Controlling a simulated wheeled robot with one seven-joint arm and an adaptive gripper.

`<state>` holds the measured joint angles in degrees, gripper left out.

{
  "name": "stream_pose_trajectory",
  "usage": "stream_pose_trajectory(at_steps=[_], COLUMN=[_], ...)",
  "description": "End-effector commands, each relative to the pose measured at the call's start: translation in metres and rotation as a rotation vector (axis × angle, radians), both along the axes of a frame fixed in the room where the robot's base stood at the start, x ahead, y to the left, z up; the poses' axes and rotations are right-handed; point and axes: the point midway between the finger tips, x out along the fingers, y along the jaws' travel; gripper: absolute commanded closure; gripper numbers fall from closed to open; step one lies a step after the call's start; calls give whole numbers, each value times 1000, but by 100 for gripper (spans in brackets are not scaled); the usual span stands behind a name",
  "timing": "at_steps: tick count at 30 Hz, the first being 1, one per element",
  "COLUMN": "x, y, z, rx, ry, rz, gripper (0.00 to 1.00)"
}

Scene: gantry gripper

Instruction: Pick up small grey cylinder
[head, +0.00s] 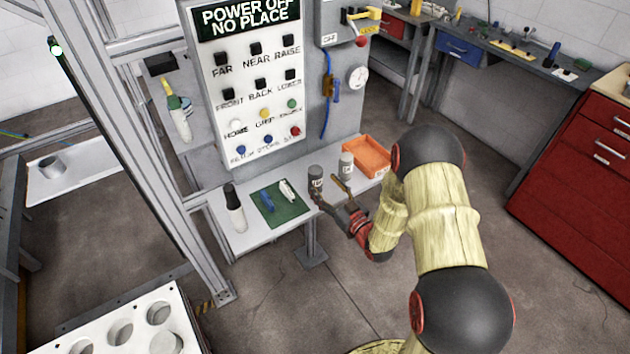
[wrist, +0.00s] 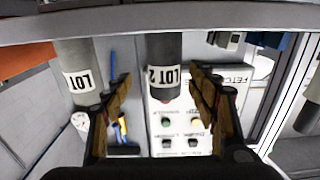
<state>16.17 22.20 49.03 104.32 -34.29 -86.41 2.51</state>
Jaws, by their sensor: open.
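A dark grey cylinder (head: 316,174) with a white label stands upright on the small shelf (head: 245,238) under the control panel. In the wrist view the cylinder (wrist: 164,51) reads "LOT 2" and lies in line with the gap between my fingers. My gripper (head: 326,187) is open beside it, one finger to each side. In the wrist view my gripper (wrist: 160,84) shows gaps between fingers and cylinder. A lighter grey cylinder (head: 346,164) stands just to the right in the head view; it also shows at left in the wrist view (wrist: 76,62).
An orange tray (head: 366,154) sits at the shelf's right end. The panel (head: 260,130) rises directly behind the shelf.

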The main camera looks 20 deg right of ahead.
Motion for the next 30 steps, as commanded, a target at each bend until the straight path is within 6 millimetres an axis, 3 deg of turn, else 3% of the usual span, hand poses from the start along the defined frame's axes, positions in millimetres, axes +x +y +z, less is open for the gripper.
stream_pose_trajectory(at_steps=[10,18,30], x=[39,44,44], y=[21,21,21], z=[-4,-3,-3], rx=[-1,-1,-1], ry=[0,2,2], rz=[2,-1,-1], gripper=[42,42,64])
